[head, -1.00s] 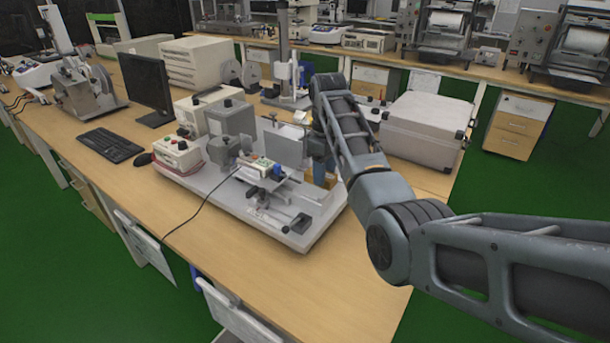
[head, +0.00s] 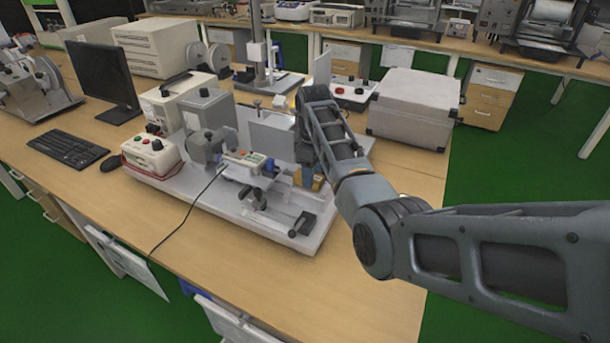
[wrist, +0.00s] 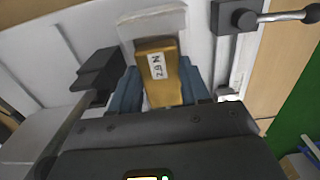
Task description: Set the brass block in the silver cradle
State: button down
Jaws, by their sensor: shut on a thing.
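The brass block (wrist: 158,80) is in my gripper (wrist: 161,88) in the wrist view, with a blue-grey finger on each side. A white label with dark characters is on its face. A small brass part of it shows in the head view (head: 318,183), beside my gripper (head: 308,178), over the right part of the test rig. A pale silver-grey piece (wrist: 152,22) lies just beyond the block's far end and may be the silver cradle. I cannot tell whether the block touches it. My arm hides part of this area in the head view.
The rig's grey base plate (head: 222,208) carries a grey motor-like box (head: 208,115), an upright plate (head: 272,136) and a black-handled clamp (head: 302,224). A dark clamp part (wrist: 100,72) is close left of my fingers. A silver case (head: 415,108) stands behind right. The front table is clear.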

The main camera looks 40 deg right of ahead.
jog(key=c, duration=0.9)
grip_release()
jog(key=shift+s+f, duration=0.15)
jog(key=shift+f, duration=0.15)
jog(key=o, duration=0.4)
jog(key=shift+r, duration=0.1)
jog(key=shift+r, duration=0.1)
notch_tip(320, 180, up, 12)
jog(key=shift+f+p, duration=0.1)
jog(key=shift+p, duration=0.45)
